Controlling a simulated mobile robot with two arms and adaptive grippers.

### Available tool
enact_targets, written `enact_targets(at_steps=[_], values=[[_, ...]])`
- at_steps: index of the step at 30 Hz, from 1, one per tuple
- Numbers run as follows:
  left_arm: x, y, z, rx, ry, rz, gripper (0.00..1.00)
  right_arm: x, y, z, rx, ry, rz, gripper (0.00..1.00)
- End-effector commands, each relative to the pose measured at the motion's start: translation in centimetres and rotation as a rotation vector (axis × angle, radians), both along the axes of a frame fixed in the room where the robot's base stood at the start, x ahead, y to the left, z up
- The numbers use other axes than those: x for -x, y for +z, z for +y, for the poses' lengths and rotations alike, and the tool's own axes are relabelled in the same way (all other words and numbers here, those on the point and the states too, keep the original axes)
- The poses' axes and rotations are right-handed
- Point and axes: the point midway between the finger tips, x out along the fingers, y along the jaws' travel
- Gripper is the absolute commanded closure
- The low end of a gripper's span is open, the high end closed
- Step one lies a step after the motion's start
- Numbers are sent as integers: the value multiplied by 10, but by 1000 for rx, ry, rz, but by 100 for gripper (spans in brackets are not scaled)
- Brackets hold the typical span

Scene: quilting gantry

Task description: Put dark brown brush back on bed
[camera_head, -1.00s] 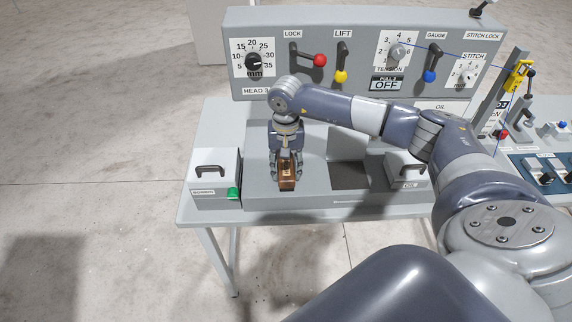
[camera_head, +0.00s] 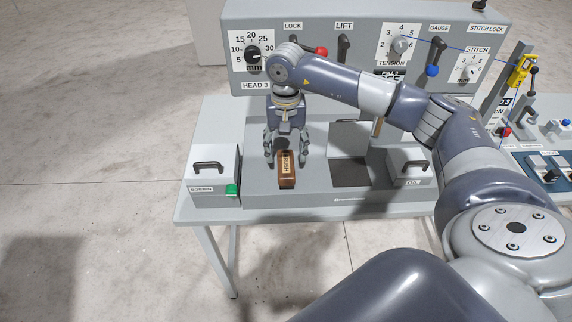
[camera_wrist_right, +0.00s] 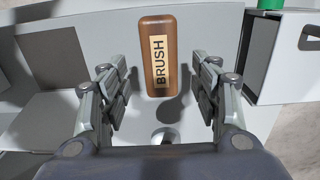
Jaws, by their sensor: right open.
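The dark brown brush (camera_head: 287,176) lies on the grey bed (camera_head: 258,203) of the gantry, with a tan label on its top. In the right wrist view the brush (camera_wrist_right: 158,72) is upright in the picture, and its label reads BRUSH. My right gripper (camera_head: 286,160) is open and empty, at the back end of the brush. In the right wrist view its two fingers (camera_wrist_right: 160,84) are spread wide, on either side of the brush's near end and apart from it. My left gripper is in neither view.
A BOBBIN box (camera_head: 212,170) with a black handle and green catch stands left of the bed. An OIL box (camera_head: 409,167) stands to the right, past a dark opening (camera_head: 350,174). Behind is a panel (camera_head: 298,85) with levers and dials.

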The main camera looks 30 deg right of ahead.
Motion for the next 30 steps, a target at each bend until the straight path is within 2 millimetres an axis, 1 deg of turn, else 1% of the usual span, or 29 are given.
enact_targets(at_steps=[1, 6, 9, 12, 17, 30], values=[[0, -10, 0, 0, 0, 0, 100, -2, 8, 0, -1, 0, -6, 42], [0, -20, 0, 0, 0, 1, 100, -1, 40, 0, 0, 1, -4, 42], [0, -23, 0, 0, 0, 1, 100, -1, 53, 1, -1, 1, -2, 42], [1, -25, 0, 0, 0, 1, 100, 0, 61, 0, 0, 0, -1, 42], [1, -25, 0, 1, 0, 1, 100, 0, 65, 0, -1, 0, 2, 42], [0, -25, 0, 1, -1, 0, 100, 0, 65, 1, -2, 1, 1, 42]])
